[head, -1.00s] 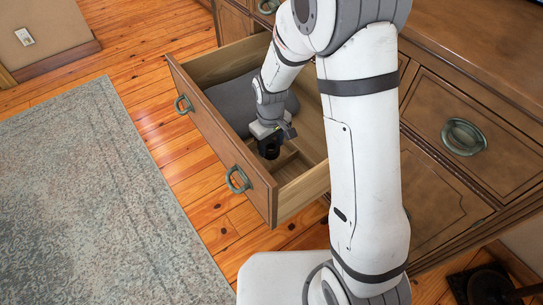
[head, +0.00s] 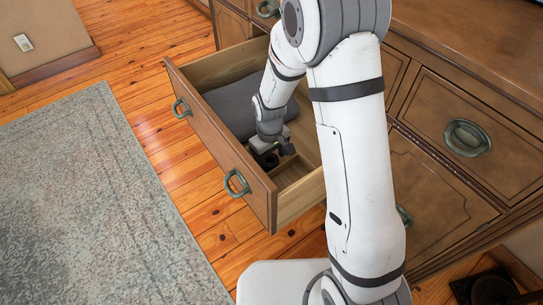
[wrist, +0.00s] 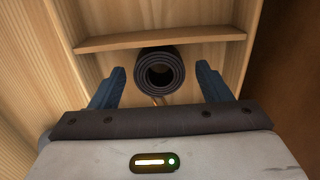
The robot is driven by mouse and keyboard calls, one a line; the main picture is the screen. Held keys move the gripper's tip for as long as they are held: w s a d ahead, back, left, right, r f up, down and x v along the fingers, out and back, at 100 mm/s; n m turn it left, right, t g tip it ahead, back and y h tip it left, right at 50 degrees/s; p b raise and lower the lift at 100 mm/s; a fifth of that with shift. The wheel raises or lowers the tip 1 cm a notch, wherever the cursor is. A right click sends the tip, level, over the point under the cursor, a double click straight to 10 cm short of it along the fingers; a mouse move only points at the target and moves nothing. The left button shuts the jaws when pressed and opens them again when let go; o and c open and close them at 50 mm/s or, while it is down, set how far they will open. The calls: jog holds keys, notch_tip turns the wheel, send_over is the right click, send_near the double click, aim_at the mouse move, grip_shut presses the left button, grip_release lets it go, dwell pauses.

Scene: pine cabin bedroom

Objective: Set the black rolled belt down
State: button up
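The black rolled belt (head: 267,161) is in the open drawer, at the near part of its inside. In the wrist view the belt (wrist: 160,73) shows as a dark coil with a round hole, on pale wood just short of a thin wooden divider. My gripper (head: 269,147) is down inside the drawer at the belt. In the wrist view its two blue fingers stand apart, one on each side of the belt, with a visible gap on both sides. It is open and holds nothing. The belt's underside is hidden.
The drawer (head: 217,141) is pulled out from a brown wooden dresser (head: 448,95). A folded grey cloth (head: 236,103) lies in its far part. The drawer walls rise close around my gripper. A grey-green rug (head: 85,200) covers the floor at left.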

aim_at(270, 160)
jog(key=shift+r, duration=0.1)
notch_tip(270, 160, up, 12)
jog(key=p, duration=0.4)
jog(key=shift+r, duration=0.15)
jog(key=s+d+r+m, duration=0.3)
jog(key=s+d+r, duration=0.3)
jog(key=s+d, duration=0.1)
jog(key=s+d+r+m+t, duration=0.1)
jog(key=s+d+r+m, duration=0.3)
jog(key=s, duration=0.6)
notch_tip(270, 160, up, 2)
jog(key=d, duration=0.3)
